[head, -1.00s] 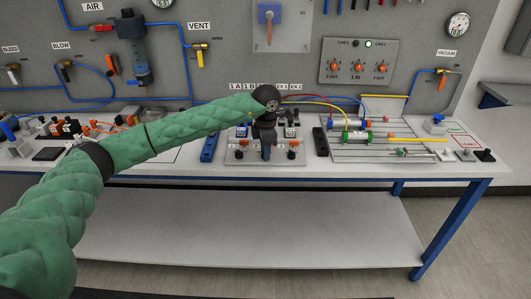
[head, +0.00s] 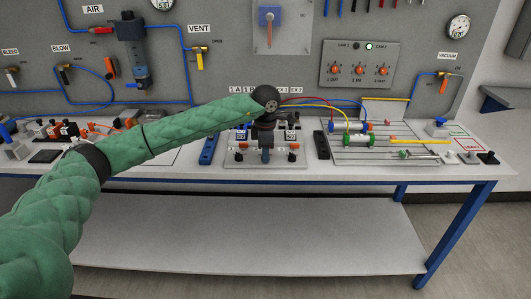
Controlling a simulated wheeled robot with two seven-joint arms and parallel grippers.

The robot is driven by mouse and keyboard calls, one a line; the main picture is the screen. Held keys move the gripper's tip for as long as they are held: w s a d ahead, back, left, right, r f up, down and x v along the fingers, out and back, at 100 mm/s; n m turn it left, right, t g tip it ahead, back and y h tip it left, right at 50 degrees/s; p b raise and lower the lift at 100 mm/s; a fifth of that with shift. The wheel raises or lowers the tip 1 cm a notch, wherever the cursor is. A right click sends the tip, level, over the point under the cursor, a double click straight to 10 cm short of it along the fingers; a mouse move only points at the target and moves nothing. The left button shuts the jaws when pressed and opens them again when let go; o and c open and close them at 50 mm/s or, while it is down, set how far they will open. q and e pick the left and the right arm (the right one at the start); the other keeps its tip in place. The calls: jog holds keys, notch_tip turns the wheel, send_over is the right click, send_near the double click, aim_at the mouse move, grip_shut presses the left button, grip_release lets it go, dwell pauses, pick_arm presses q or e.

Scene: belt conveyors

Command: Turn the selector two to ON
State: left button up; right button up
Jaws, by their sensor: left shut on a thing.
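A grey valve plate (head: 232,162) lies on the bench below small labels. Small orange parts and a dark knob (head: 293,158) show on its right side, and another dark knob (head: 239,158) on its left. My left gripper (head: 265,156) points down at the middle of this plate, between the knobs. It is shut on a small part there, which the fingers and wrist mostly hide. I cannot read which selector this is or its ON mark. My right gripper is out of view.
A rack with two cylinders (head: 357,140) and coloured hoses lies right of the plate. A dark block (head: 321,145) and a blue block (head: 208,149) flank the plate.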

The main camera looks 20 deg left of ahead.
pick_arm(q)
jog(key=o, duration=1)
jog(key=shift+c, duration=0.2)
jog(key=r, duration=0.3)
jog(key=r+b, duration=0.1)
jog(key=r, duration=0.2)
jog(key=shift+s+d+r, duration=0.1)
jog(key=shift+s+r, duration=0.05)
jog(key=shift+s, duration=0.05)
jog(key=shift+r+b, duration=0.3)
jog(key=shift+r, duration=0.4)
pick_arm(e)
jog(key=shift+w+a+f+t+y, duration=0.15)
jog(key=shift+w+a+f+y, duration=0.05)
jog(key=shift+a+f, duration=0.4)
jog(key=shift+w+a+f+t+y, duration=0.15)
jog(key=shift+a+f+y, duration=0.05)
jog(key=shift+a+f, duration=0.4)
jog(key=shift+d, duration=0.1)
